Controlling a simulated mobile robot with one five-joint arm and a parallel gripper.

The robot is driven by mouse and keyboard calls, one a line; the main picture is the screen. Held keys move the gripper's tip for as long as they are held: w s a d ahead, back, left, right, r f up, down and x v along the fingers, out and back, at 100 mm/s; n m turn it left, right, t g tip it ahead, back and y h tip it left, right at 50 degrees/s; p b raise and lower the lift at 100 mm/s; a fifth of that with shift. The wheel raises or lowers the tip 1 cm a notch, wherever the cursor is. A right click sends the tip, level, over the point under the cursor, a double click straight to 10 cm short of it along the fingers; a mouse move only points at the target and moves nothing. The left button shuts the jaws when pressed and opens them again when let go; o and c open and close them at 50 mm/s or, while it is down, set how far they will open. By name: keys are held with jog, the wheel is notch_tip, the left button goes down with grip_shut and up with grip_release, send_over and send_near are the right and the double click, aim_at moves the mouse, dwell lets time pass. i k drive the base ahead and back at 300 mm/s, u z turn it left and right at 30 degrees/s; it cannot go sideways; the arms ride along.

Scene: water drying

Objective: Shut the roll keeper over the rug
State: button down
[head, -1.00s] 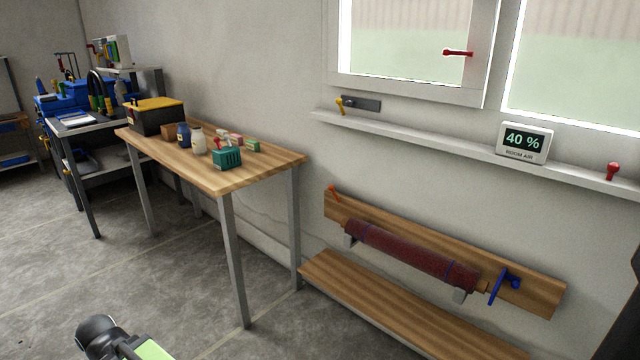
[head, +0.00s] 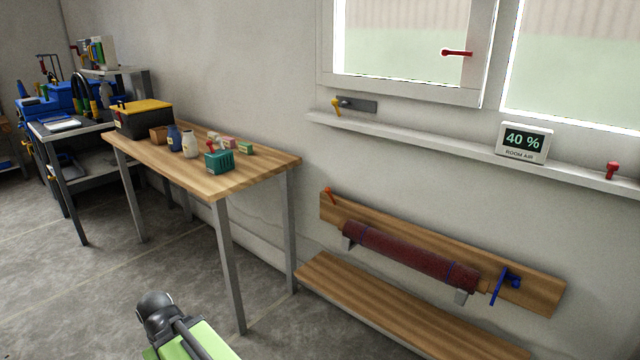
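The rolled dark red rug (head: 408,254) lies along a wooden wall board (head: 526,289), resting on grey brackets (head: 461,297). A blue lever-like piece (head: 503,284) is on the board at the rug's right end; it may be the roll keeper, but I cannot tell for sure whether it is open. A small orange piece (head: 329,194) is at the board's upper left. My arm shows at the bottom, left of the rug and well apart from it. My gripper's fingers are not visible.
A wooden bench (head: 390,312) runs below the rug. A wooden table (head: 222,183) with small items stands left. A sill (head: 440,147) above holds a 40 % room air display (head: 524,142). The floor (head: 90,300) before the table is clear.

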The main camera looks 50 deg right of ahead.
aim_at(327, 190)
jog(key=z, duration=0.1)
jog(key=i, duration=1)
jog(key=u, duration=0.05)
